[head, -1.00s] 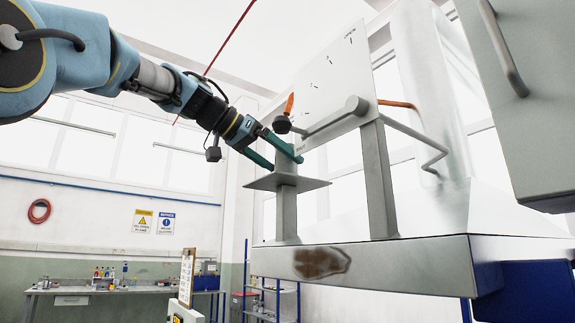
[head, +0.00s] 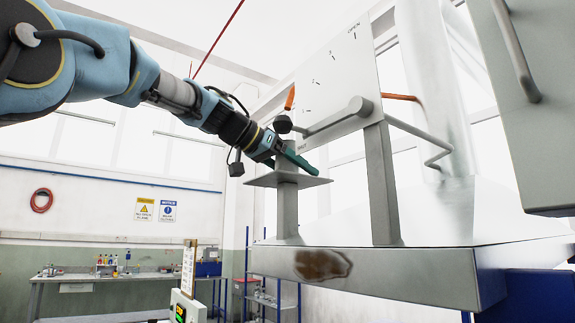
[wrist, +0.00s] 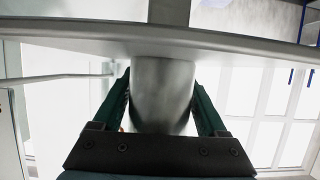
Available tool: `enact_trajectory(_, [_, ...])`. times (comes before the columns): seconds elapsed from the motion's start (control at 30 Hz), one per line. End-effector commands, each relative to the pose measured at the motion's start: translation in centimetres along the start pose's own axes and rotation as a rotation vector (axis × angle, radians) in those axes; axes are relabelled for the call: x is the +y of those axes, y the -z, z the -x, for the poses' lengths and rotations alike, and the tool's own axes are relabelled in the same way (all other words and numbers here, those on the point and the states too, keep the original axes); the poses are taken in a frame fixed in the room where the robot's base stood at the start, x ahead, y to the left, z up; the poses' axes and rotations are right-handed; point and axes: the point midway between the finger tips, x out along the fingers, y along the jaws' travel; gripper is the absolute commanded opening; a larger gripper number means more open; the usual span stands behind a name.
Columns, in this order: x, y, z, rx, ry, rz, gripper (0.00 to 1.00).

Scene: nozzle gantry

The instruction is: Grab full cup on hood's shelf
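The full cup is a plain grey metal cylinder (wrist: 163,95), and it sits between my two green fingers in the wrist view. In the head view a short part of the cup (head: 287,176) shows above the shelf, mostly covered by my gripper. The hood's shelf is a small flat plate (head: 262,181) on a post; its edge also crosses the upper wrist view (wrist: 60,33). My gripper (head: 293,162) is around the cup, with one finger on each side. The fingers look open and very close to the cup's sides; contact is unclear. The cup's contents are hidden.
An upright panel (head: 335,75) with a lever handle (head: 340,117) stands just right of the shelf. The hood's broad metal body (head: 400,275) lies below. A grey cabinet door (head: 535,110) is at the far right. Open air is left of the shelf.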

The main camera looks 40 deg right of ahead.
Motion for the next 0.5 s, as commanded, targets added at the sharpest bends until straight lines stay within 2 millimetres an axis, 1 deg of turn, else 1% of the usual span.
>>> enact_trajectory(0.03, [0.0, 0.01, 0.01, 0.0, 0.0, 0.0, 0.69])
enact_trajectory(0.07, [0.0, 0.01, 0.02, 0.0, 0.0, 0.0, 0.65])
enact_trajectory(0.5, [0.0, 0.02, 0.03, 0.0, 0.0, 0.0, 0.16])
